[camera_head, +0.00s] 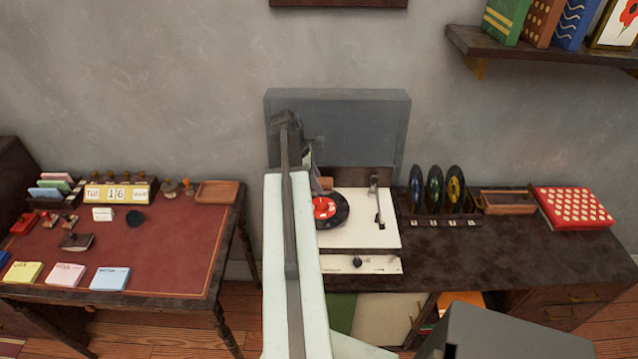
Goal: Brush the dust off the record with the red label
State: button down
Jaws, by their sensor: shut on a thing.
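The record with the red label (338,217) lies flat on the cream record player (355,236); my arm covers its left part. Dust on it is too small to make out. My gripper (317,170) is at the far end of my arm, just above and behind the record's back edge. It is mostly hidden by my arm and is shut on a small brown thing, which looks like the brush (326,184). Whether the bristles touch the record cannot be seen. The tonearm (379,205) rests at the player's right side, apart from the record.
The player's grey see-through lid (365,125) stands raised behind it. A rack (440,219) with three upright records, a wooden tray (508,203) and a red dotted box (573,208) stand to the right. The cabinet top (470,254) is clear in front of them.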

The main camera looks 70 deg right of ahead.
aim_at(321, 197)
jog(key=shift+s+a+f, duration=0.1)
jog(key=shift+s+a, duration=0.15)
jog(key=shift+a, duration=0.4)
jog(key=shift+s+a+r, duration=0.1)
jog(key=shift+s+a, duration=0.1)
jog(key=shift+a, duration=0.4)
jog(key=shift+s+a+f, duration=0.1)
jog(key=shift+s+a, duration=0.15)
jog(key=shift+a, duration=0.4)
notch_tip(321, 197, up, 6)
jog(key=p, duration=0.5)
jog(key=shift+p, duration=0.4)
notch_tip(321, 197, up, 3)
jog(key=p, duration=0.3)
